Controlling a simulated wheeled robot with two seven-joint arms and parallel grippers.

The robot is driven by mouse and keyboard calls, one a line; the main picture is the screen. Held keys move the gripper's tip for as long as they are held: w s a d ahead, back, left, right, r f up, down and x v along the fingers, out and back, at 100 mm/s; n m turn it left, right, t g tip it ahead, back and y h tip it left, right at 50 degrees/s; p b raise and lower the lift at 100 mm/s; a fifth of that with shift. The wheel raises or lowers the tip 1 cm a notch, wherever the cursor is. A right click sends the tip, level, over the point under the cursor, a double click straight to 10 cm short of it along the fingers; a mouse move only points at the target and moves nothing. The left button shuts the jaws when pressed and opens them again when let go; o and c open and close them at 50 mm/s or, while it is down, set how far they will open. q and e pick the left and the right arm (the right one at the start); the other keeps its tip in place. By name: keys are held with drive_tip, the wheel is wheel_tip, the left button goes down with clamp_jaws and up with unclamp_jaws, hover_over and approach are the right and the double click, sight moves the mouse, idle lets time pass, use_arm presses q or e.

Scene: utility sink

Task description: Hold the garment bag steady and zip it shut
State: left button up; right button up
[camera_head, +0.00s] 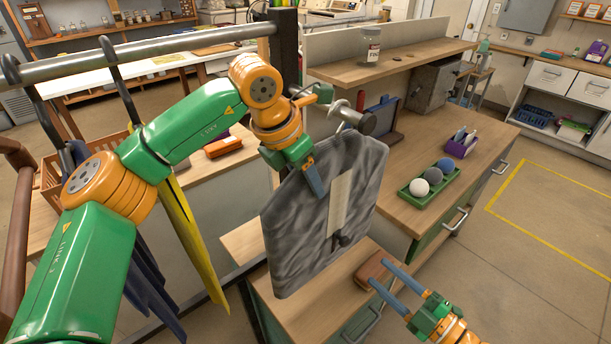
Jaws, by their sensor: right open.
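The grey garment bag (290,235) hangs at the end of the metal rail, over the wooden worktop. A pale vertical strip (339,200) runs down its front, with a dark zip pull (343,241) at the strip's lower end. My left gripper (315,182) is at the bag's upper front, left of the strip. Its fingers overlap the bag, and whether they pinch the cloth is unclear. My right gripper (381,274) is open, below and right of the zip pull and apart from the bag. Its fingertips are near a brown block-like object (366,274) on the worktop.
Yellow and dark blue cloths hang from the rail (190,42) at left. A green tray (408,195) with several balls and a purple holder (459,146) stand on the right counter. A shelf (400,58) with a jar is above. Floor at right is clear.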

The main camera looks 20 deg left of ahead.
use_arm(q)
clamp_jaws()
use_arm(e)
drive_tip(key=shift+c, duration=0.9)
drive_tip(key=shift+s+a+n+g, duration=0.15)
drive_tip(key=shift+n+g, duration=0.15)
drive_tip(key=shift+n, duration=0.8)
drive_tip(key=c, duration=0.3)
drive_tip(key=n, duration=0.2)
drive_tip(key=n+g, duration=0.1)
drive_tip(key=n, duration=0.2)
drive_tip(key=shift+s+a+f+n+g+h, duration=0.2)
drive_tip(key=shift+a+f+n+g+h, duration=0.1)
drive_tip(key=shift+n+g+h, duration=0.1)
clamp_jaws()
use_arm(q)
drive_tip(key=shift+w, duration=0.1)
use_arm(e)
drive_tip(key=n+h, duration=0.1)
drive_tip(key=n, duration=0.4)
drive_tip(key=n+h, duration=0.1)
drive_tip(key=n, duration=0.4)
drive_tip(key=d+n+g+h, duration=0.1)
drive_tip(key=n, duration=0.5)
drive_tip(key=shift+w+f, duration=0.25)
drive_tip(key=shift+f, duration=0.15)
